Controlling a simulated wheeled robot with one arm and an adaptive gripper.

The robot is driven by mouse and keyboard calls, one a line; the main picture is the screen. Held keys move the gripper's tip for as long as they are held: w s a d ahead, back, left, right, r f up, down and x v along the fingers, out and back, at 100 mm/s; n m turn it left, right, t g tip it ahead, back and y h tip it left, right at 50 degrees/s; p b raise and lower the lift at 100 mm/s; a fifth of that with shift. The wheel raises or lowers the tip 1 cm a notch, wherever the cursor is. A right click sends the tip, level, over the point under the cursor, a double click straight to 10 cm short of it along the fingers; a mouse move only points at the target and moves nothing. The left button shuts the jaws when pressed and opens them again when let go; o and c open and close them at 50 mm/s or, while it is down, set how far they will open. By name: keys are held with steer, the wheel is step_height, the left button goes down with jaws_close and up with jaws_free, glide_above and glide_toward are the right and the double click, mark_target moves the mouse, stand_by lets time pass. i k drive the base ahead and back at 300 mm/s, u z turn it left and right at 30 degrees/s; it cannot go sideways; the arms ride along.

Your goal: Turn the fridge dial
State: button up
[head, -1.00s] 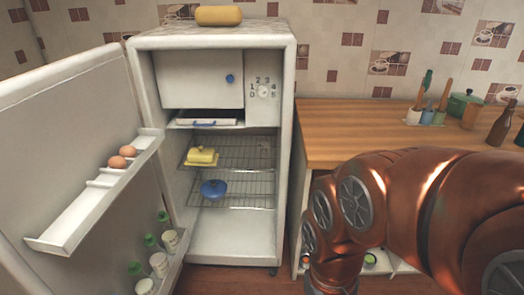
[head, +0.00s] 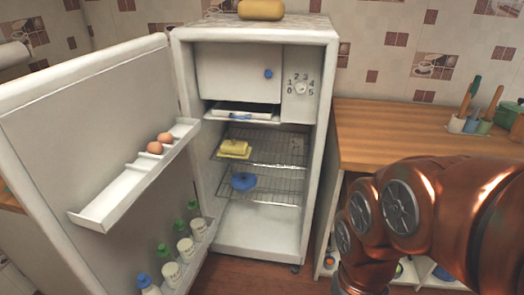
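The fridge (head: 327,140) stands open in the head view, its door (head: 95,110) swung out to the left. The white dial (head: 301,88) is at the upper right inside, beside the freezer flap (head: 232,75) with its blue knob. Numbers 0 to 5 are printed in an arc around the dial. Its pointer is too small to read. My copper arm is at the lower right, in front of the counter and apart from the fridge. My gripper is out of the picture.
The open door holds eggs (head: 155,147) and several bottles (head: 185,248) on its shelves. Wire racks inside carry a yellow butter dish (head: 234,149) and a blue lidded dish (head: 243,181). A yellow loaf-like object (head: 261,10) sits on top. A wooden counter (head: 390,130) stands right of the fridge.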

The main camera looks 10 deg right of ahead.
mark_target(300, 87)
steer(key=k, duration=0.5)
steer(key=u, duration=1.5)
steer(key=i, duration=0.85)
steer(key=z, duration=1.3)
